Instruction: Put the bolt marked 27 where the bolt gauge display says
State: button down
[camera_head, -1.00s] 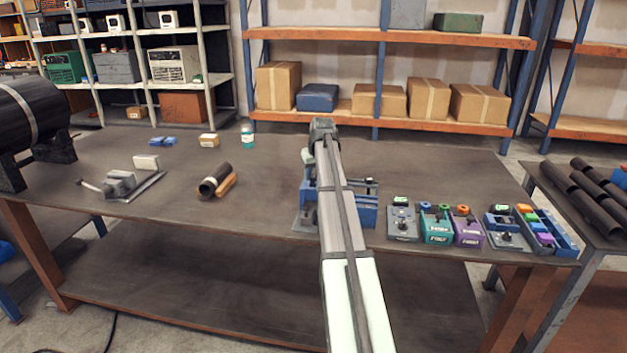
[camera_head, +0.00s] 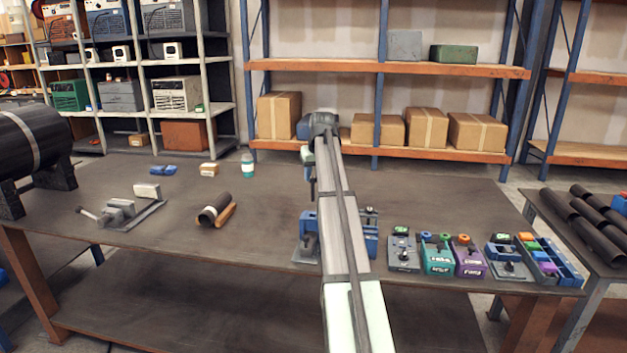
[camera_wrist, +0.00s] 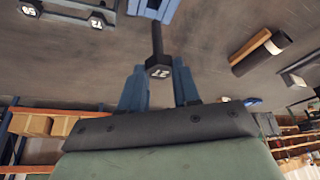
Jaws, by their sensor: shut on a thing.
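My gripper (camera_wrist: 159,88) is shut on the dark bolt marked 27 (camera_wrist: 158,67), gripping it near its hex head; the shank points away from the gripper. In the head view the bolt (camera_head: 311,187) hangs below my gripper (camera_head: 309,160), above the bench, clear of the blue fixture (camera_head: 307,241). My arm hides part of that fixture. Grey units with small displays stand to the right: one (camera_head: 403,252) with a green-lit display, another (camera_head: 503,250) farther right. I cannot read the displays or tell which is the bolt gauge. A teal box (camera_head: 438,257) and a purple box (camera_head: 469,260) stand between them.
Two other numbered bolt heads (camera_wrist: 97,21) show at the wrist view's upper left. A blue tray (camera_head: 563,264) with coloured blocks is at the bench's right end. A black pipe piece (camera_head: 212,212) and a clamp (camera_head: 122,209) lie left. The bench between pipe and fixture is clear.

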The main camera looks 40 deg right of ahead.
jog(key=shift+r, duration=3.6)
jog(key=shift+s+d, duration=0.2)
jog(key=shift+d, duration=0.15)
jog(key=s+d+f, duration=0.5)
jog(key=s, duration=0.3)
jog(key=s+d+f, duration=0.5)
jog(key=s, duration=0.4)
jog(key=shift+s, duration=0.15)
jog(key=shift+f, duration=0.1)
jog(key=shift+a+f, duration=0.1)
